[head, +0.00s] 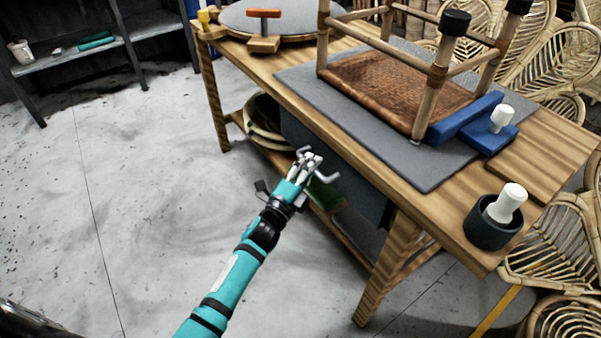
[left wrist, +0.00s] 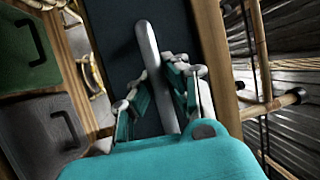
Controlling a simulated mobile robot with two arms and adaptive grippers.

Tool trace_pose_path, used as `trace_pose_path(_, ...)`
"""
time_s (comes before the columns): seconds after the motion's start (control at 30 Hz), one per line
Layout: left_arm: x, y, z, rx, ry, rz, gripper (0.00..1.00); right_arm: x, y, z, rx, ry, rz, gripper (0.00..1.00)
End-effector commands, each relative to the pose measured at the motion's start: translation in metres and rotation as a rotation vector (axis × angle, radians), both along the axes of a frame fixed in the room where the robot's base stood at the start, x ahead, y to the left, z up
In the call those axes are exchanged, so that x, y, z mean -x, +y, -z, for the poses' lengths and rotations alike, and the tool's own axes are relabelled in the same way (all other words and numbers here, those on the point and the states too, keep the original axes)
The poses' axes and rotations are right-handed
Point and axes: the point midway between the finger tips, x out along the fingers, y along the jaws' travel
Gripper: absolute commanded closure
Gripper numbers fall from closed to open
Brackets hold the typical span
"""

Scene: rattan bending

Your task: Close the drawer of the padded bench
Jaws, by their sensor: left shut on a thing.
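The padded bench (head: 300,97) is a wooden workbench with a grey mat on its top. Its dark grey drawer (head: 345,176) is under the top, on the side facing me; it also shows in the left wrist view (left wrist: 112,45). I cannot tell how far it stands out. My left gripper (head: 310,160) is at the drawer front, with its fingers on either side of the metal bar handle (left wrist: 150,60) and shut on it. The fingers hide part of the handle. My right gripper is in neither view.
On the bench are an upturned rattan stool frame (head: 400,90), blue blocks (head: 465,120) and a dark cup (head: 490,235) with a white-topped tool. A lower shelf (head: 335,225) holds rattan coils and bins. Rattan chairs (head: 560,60) crowd the right. The floor at left is clear.

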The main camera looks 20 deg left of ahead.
Motion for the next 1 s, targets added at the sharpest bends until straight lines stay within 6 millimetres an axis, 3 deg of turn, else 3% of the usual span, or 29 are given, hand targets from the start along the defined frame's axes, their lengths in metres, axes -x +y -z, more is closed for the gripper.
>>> trace_pose_path(0.27, -0.001, -0.003, 0.003, 0.003, 0.009, 0.001, 1.00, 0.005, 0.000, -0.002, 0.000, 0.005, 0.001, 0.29)
trace_pose_path(0.3, -0.001, -0.003, 0.003, 0.003, 0.009, 0.001, 0.88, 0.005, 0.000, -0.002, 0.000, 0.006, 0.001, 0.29)
trace_pose_path(0.5, -0.001, -0.002, 0.003, 0.001, 0.007, 0.001, 0.62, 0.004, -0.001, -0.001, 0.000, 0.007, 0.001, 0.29)
trace_pose_path(0.83, 0.002, -0.001, 0.003, 0.000, 0.005, 0.001, 0.62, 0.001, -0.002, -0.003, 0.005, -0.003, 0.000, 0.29)
trace_pose_path(1.0, 0.025, 0.005, 0.008, -0.001, 0.007, 0.002, 0.62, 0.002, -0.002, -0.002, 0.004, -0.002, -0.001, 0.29)
